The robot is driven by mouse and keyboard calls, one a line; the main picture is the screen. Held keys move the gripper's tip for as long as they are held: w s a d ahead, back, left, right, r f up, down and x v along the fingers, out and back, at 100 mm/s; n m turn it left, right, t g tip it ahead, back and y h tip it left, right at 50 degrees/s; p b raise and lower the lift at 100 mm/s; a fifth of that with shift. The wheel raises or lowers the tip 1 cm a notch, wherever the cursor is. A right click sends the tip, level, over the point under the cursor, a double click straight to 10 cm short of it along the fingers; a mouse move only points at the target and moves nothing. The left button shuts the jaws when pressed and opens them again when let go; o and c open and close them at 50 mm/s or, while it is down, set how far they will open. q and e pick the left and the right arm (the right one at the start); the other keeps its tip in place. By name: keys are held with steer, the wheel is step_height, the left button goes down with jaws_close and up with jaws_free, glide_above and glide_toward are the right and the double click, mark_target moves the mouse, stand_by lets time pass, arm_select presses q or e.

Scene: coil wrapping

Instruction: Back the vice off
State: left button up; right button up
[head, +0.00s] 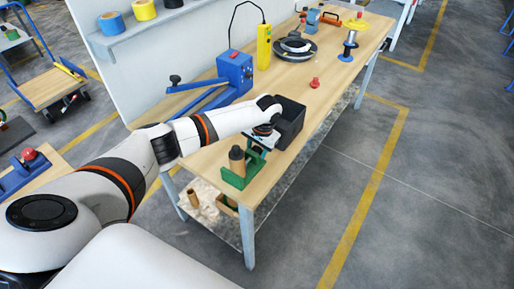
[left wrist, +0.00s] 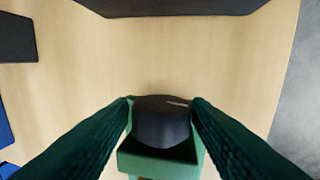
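The green vice (head: 233,181) stands at the near end of the wooden bench, with an upright brown cylinder (head: 237,160) in it. My left gripper (head: 259,149) reaches down at the vice's side facing the black bin. In the left wrist view, the two dark green fingers of my left gripper (left wrist: 161,112) lie against both sides of a black knob (left wrist: 161,124), with no clear gap. The vice's green body (left wrist: 160,165) shows just below the knob. The vice's screw is hidden. My right gripper is not in view.
The open black bin (head: 291,125) stands close behind my left gripper. A blue machine (head: 234,68), a yellow device (head: 264,47) and a small red piece (head: 315,83) are farther along the bench. Bare bench top lies right of the red piece.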

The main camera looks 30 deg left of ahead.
arm_select(q)
steer(key=shift+o, duration=0.9)
steer(key=shift+r, duration=0.2)
step_height(320, 180, up, 11)
steer(key=d+b, duration=0.2)
steer(key=shift+r, duration=0.2)
steer(key=shift+s+d, duration=0.1)
steer(key=shift+c, duration=0.2)
